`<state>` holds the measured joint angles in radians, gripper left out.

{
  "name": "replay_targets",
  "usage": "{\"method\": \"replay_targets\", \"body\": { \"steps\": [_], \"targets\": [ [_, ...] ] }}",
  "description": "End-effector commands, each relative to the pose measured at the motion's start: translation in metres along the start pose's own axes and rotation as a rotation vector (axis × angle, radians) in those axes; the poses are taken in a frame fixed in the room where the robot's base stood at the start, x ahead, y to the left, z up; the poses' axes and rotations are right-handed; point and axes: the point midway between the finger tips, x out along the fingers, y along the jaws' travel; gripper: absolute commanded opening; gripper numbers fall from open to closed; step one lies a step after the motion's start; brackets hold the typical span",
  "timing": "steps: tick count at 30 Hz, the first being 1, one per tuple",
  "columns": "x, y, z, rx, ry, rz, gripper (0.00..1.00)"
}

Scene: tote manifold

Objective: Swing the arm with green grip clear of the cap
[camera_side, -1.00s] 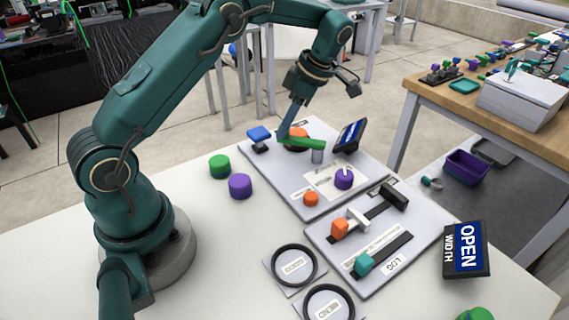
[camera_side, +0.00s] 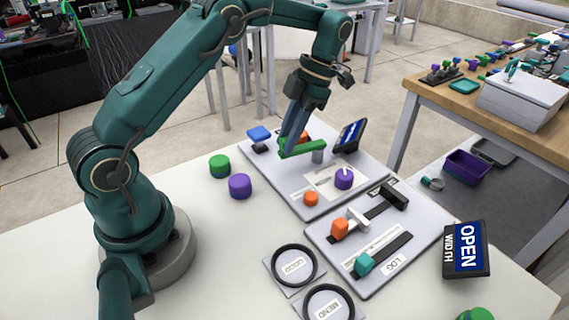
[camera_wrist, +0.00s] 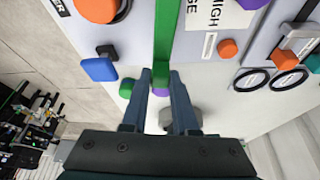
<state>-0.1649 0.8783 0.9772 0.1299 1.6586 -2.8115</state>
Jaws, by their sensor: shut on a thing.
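The arm with the green grip (camera_side: 308,148) is a flat green bar beside a grey post (camera_side: 317,157) on the far panel. My gripper (camera_side: 284,146) is down at the bar's left end, shut on it. In the wrist view the green bar (camera_wrist: 166,40) runs from the top edge down to between my fingertips (camera_wrist: 161,78). The round orange cap (camera_wrist: 97,8) shows left of the bar there, with a gap of panel between them. In the side view my fingers and the bar hide most of the cap (camera_side: 304,134).
A blue paddle (camera_side: 258,133) stands left of the cap and a tilted display (camera_side: 350,135) right of it. A purple knob (camera_side: 344,178) and an orange button (camera_side: 311,198) sit nearer. Green (camera_side: 219,165) and purple (camera_side: 240,186) cylinders stand on the white table.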

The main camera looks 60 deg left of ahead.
Motion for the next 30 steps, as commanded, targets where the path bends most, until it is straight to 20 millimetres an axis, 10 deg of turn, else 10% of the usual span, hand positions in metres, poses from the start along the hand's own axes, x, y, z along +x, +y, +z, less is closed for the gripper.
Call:
{"method": "replay_targets", "body": {
  "steps": [15,16,18,30],
  "targets": [
    [-0.0027,-0.0026,0.0005,-0.020,-0.008,-0.011,0.00],
    [-0.0026,-0.0026,0.0005,-0.020,-0.008,-0.011,0.35],
    [-0.0023,-0.0024,0.0004,-0.019,-0.007,-0.010,0.57],
    [-0.0050,-0.0015,-0.0013,-0.018,-0.004,-0.008,0.57]
  ]
}}
